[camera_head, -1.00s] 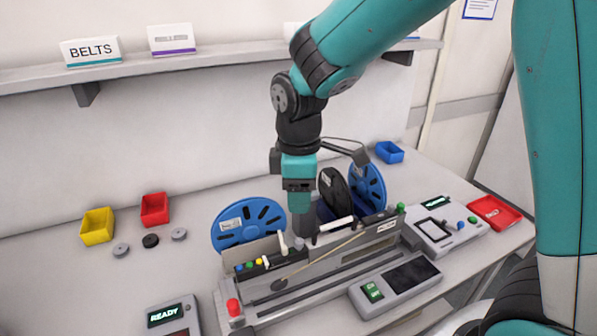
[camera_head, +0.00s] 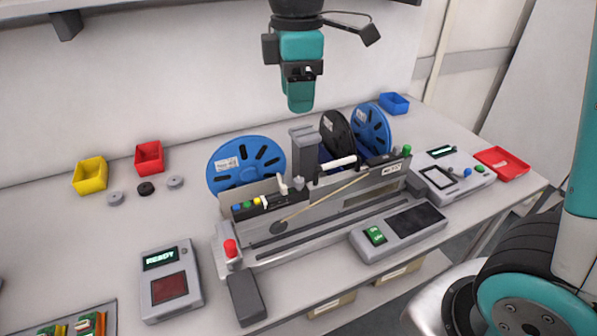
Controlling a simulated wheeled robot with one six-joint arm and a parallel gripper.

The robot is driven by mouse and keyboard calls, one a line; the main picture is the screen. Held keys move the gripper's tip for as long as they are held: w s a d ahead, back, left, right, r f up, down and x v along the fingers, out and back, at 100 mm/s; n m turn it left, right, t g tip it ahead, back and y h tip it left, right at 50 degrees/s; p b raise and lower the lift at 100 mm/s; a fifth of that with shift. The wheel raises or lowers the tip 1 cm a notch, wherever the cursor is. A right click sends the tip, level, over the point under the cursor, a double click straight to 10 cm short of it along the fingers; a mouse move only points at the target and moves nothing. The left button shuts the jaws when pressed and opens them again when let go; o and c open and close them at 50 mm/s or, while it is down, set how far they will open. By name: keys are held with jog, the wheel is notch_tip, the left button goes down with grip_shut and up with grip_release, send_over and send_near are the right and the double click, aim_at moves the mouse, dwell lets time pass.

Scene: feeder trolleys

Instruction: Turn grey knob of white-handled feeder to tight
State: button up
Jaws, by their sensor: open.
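A feeder with a white bar handle (camera_head: 339,163) sits in the bench fixture (camera_head: 330,228), in front of the reels. A small grey round part (camera_head: 298,184), possibly its grey knob, shows left of the handle, beside a small white upright piece (camera_head: 283,187). Whether the knob is tight or loose is too small to tell. My gripper (camera_head: 300,106) points down, open and empty, above and apart from the feeder. It is over a grey upright block (camera_head: 304,145) that stands behind the knob area.
Blue reels (camera_head: 245,168) and a black reel (camera_head: 335,134) stand behind the fixture. A red button (camera_head: 230,248) and a green-lit panel (camera_head: 400,230) are at the front. A READY box (camera_head: 168,282) stands left. Yellow (camera_head: 90,176) and red (camera_head: 149,157) bins are at back left.

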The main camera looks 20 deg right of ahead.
aim_at(299, 179)
jog(key=f+b, duration=0.1)
jog(key=f, duration=0.4)
jog(key=f+n+b, duration=0.1)
jog(key=f, duration=0.5)
jog(key=f+n+b, duration=0.1)
jog(key=f, duration=0.5)
jog(key=shift+s+b, duration=0.25)
jog(key=shift+b, duration=0.15)
